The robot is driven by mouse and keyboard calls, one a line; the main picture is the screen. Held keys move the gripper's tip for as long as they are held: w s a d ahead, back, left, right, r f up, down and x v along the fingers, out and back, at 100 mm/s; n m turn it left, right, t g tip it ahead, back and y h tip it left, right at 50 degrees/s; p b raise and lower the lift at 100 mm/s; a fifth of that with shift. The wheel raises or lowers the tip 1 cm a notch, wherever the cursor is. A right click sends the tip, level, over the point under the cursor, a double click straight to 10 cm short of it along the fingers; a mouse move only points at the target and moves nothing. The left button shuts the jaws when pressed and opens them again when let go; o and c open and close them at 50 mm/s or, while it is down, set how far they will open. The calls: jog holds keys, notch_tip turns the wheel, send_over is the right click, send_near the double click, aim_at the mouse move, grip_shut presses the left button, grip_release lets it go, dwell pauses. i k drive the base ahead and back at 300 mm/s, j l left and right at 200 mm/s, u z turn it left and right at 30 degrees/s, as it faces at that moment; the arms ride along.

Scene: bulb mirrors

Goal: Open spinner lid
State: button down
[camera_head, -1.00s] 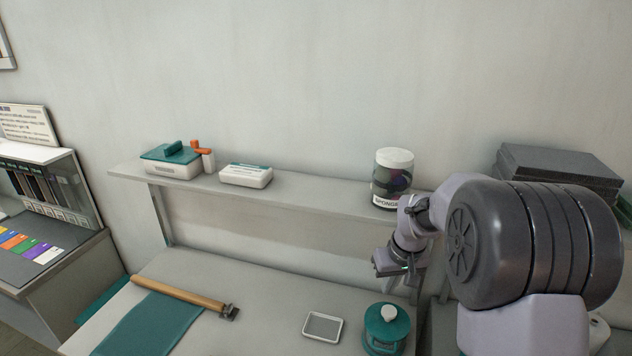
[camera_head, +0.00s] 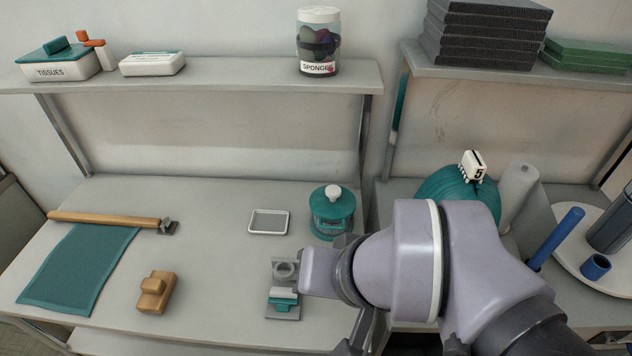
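The teal spinner (camera_head: 332,212) stands upright at the back right of the left table in the head view. Its teal lid, topped by a white knob (camera_head: 333,192), appears seated on the clear-looking body. My arm reaches in from the lower right, with its pale purple links in front of the spinner and to its lower right. No contact between my arm and the spinner shows.
A small framed tray (camera_head: 268,222) lies left of the spinner. A grey fixture with a teal-and-white piece (camera_head: 283,300) sits beside my arm's left end.

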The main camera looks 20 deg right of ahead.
aim_at(320, 204)
jog(key=z, duration=0.45)
jog(key=k+l+u, duration=0.25)
jog(key=l, duration=0.2)
jog(key=k+l+u, duration=0.2)
jog(key=l, duration=0.2)
jog(key=k+l+u, duration=0.25)
jog(key=l, duration=0.15)
